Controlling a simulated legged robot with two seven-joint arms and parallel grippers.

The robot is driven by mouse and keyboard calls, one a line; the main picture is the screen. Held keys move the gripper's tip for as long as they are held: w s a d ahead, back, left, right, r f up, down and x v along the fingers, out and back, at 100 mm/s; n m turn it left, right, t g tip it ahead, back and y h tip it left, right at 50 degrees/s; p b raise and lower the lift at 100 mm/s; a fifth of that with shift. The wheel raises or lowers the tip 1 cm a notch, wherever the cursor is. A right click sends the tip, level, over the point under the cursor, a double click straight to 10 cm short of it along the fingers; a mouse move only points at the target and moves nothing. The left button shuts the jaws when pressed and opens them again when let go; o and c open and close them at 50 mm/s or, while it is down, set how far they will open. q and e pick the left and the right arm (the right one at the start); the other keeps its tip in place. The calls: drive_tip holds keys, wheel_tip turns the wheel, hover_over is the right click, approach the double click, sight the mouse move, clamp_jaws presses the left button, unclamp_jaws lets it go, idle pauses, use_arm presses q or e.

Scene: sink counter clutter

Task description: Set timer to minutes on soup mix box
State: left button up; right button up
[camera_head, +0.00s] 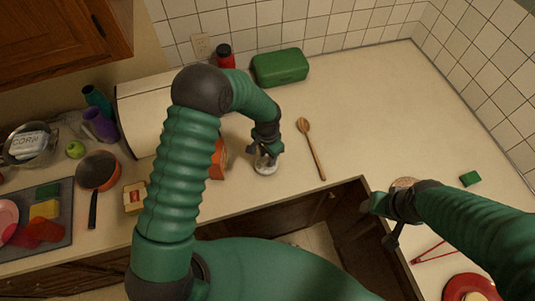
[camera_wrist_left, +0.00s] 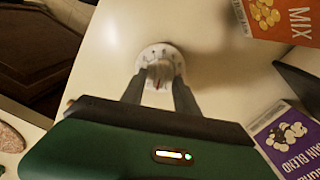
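The timer (camera_head: 265,165) is a small white round dial on the counter. In the left wrist view the timer (camera_wrist_left: 175,55) shows tick marks and a raised knob. My left gripper (camera_head: 265,150) is over it. In the wrist view the left fingers (camera_wrist_left: 160,80) are apart, one on each side of the knob; contact is unclear. The orange soup mix box (camera_head: 217,160) is left of the timer, partly behind my left arm. In the wrist view the orange box (camera_wrist_left: 285,18) reads "MIX".
A wooden spoon (camera_head: 312,150) lies right of the timer. A purple box (camera_wrist_left: 285,138) stands beside the gripper in the wrist view. A green container (camera_head: 280,68) and red jar (camera_head: 224,58) stand at the back. The counter right of the spoon is mostly clear.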

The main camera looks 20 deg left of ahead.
use_arm(q)
drive_tip(key=shift+f, duration=0.2)
clamp_jaws()
drive_tip(key=shift+m, duration=0.4)
idle(1.1)
unclamp_jaws()
wheel_tip(320, 180, up, 17)
drive_tip(key=b, duration=0.3)
